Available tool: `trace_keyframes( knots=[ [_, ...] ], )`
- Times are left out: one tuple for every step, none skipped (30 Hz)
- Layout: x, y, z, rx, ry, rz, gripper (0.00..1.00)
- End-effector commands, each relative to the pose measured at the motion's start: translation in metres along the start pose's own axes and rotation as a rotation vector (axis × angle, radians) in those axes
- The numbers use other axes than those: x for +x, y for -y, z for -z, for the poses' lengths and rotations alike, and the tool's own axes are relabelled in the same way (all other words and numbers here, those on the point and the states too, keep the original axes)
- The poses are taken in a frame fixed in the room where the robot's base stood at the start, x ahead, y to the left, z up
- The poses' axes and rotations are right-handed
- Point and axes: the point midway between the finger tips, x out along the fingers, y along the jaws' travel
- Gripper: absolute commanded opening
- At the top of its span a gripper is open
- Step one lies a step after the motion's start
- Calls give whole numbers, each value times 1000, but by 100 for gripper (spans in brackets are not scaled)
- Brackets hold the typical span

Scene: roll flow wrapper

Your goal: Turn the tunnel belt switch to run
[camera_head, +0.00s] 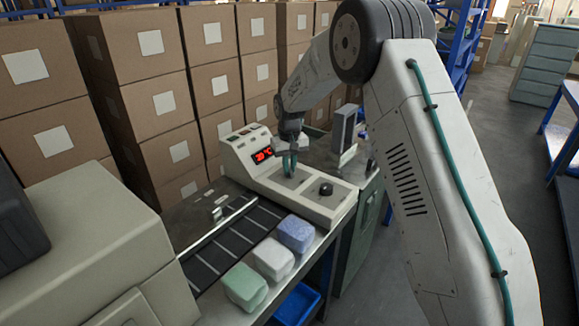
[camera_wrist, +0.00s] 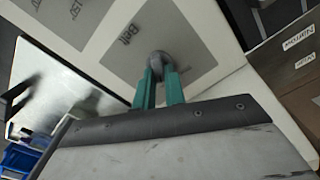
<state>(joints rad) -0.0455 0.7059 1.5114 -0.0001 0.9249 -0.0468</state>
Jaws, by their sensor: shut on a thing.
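In the wrist view my green gripper fingers (camera_wrist: 159,88) are shut on a round grey knob (camera_wrist: 157,62). A second, black knob (camera_head: 326,189) sits on the console to the right of my gripper. The fingers hide part of the held knob.
A dark slatted conveyor (camera_head: 225,250) runs in front of the console. Green (camera_head: 245,287), white (camera_head: 273,258) and blue (camera_head: 296,233) blocks lie beside it. Stacked cartons (camera_head: 150,90) stand behind. A grey upright box (camera_head: 344,128) stands behind the console.

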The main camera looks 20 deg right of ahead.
Motion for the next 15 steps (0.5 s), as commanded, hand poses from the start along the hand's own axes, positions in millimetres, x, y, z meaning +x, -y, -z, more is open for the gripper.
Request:
trace_keyframes(
  knots=[
    [-1, 0, 1, 2, -4, 0, 0],
    [-1, 0, 1, 3, -4, 0, 0],
    [-1, 0, 1, 4, -4, 0, 0],
    [-1, 0, 1, 4, -4, 0, 0],
    [-1, 0, 1, 4, -4, 0, 0],
    [-1, 0, 1, 4, -4, 0, 0],
    [-1, 0, 1, 4, -4, 0, 0],
    [-2, 0, 1, 4, -4, 0, 0],
    [-2, 0, 1, 4, -4, 0, 0],
    [-2, 0, 1, 3, -4, 0, 0],
    [-2, 0, 1, 3, -4, 0, 0],
    [-2, 0, 1, 3, -4, 0, 23],
    [-1, 0, 1, 3, -4, 0, 31],
    [-1, 0, 1, 3, -3, 0, 34],
    [-1, 0, 1, 3, -3, 0, 34]
  ],
)
